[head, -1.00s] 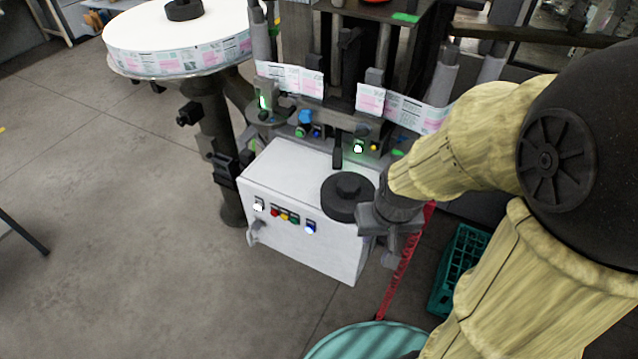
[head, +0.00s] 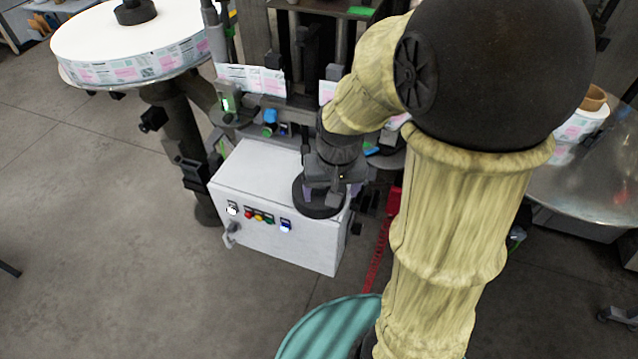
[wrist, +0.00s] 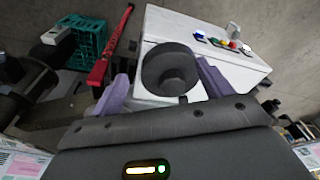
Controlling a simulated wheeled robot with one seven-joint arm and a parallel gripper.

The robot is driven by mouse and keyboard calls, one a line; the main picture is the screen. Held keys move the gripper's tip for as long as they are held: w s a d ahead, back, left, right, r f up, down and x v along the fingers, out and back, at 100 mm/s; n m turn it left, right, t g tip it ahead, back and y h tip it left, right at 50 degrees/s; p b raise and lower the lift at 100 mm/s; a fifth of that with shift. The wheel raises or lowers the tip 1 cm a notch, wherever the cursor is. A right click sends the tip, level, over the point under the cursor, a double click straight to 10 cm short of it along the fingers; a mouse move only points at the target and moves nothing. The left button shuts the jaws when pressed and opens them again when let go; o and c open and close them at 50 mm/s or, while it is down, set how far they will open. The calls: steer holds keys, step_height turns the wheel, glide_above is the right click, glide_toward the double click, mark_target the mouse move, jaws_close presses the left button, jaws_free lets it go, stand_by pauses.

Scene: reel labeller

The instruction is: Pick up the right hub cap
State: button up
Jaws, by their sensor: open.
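A black round hub cap (head: 316,211) with a raised centre knob lies on top of the white control box (head: 262,172), near its right end. It also shows in the wrist view (wrist: 168,62). My gripper (head: 320,190) is directly above the cap, pointing down. In the wrist view my gripper's purple-grey fingers (wrist: 165,88) are spread, one on each side of the cap, with nothing clamped between them. Whether they touch the cap's rim I cannot tell. Another black hub cap (head: 136,12) sits on the large label reel (head: 135,42) at the left.
The labelling machine's posts and label web (head: 252,78) stand just behind the box. A metal disc (head: 590,190) with a label roll (head: 575,135) is at the right. A teal round surface (head: 325,330) is at the front. A green crate (wrist: 82,40) shows in the wrist view.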

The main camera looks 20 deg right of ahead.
steer(key=w+r+m+g+p, duration=0.1)
steer(key=w+r+m+p, duration=0.2)
steer(key=w+r, duration=0.6)
steer(key=p, duration=0.2)
steer(key=shift+w+r+g+p, duration=0.3)
steer(key=shift+w+g+p, duration=0.1)
steer(key=p, duration=0.3)
glide_above(319, 189)
steer(key=w, duration=0.3)
steer(key=f, duration=1.2)
steer(key=shift+s+d+f, duration=0.1)
steer(key=shift+s+d, duration=0.1)
steer(key=shift+d, duration=0.1)
steer(key=shift+w+d+f+p, duration=0.1)
steer(key=shift+f+p, duration=1.05)
steer(key=shift+f, duration=1.45)
